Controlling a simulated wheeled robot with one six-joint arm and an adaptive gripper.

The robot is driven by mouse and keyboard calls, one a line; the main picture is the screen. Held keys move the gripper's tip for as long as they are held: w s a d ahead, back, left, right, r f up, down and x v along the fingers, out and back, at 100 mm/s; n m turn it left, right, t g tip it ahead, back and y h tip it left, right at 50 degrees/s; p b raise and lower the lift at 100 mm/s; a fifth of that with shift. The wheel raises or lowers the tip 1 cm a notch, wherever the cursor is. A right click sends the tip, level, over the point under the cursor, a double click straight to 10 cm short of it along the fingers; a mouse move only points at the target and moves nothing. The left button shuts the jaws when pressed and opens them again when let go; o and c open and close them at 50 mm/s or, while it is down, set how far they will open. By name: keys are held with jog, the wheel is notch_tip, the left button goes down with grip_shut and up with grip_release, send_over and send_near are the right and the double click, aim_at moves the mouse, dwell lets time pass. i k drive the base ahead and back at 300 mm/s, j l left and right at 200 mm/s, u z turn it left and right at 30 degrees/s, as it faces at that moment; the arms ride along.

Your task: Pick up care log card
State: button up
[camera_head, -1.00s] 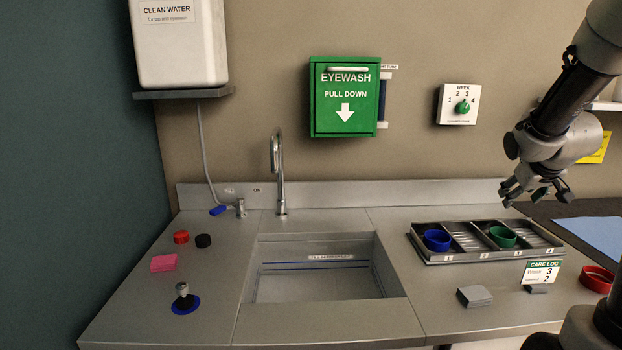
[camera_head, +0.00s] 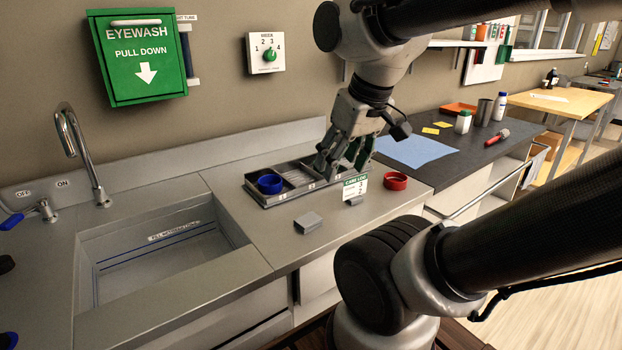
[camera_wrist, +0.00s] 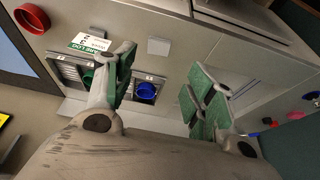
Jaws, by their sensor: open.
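The care log card (camera_head: 355,187) is a small white card with a green header. My gripper (camera_head: 345,158) is open and empty, pointing down over the right part of the tray, behind and above the card. In the wrist view its two green-padded fingers (camera_wrist: 163,98) are spread wide apart, with the card outside them, beyond the left finger.
A blue ring cup (camera_head: 270,184) sits in the tray. A red ring (camera_head: 395,181) lies right of the card, and a grey block (camera_head: 308,222) lies front left. The sink (camera_head: 150,240) is further left. A blue sheet (camera_head: 415,151) covers part of the dark counter.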

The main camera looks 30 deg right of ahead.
aim_at(352, 188)
jog(key=j+z, duration=0.1)
jog(key=z, duration=0.25)
jog(key=j+z, duration=0.15)
jog(key=z, duration=0.15)
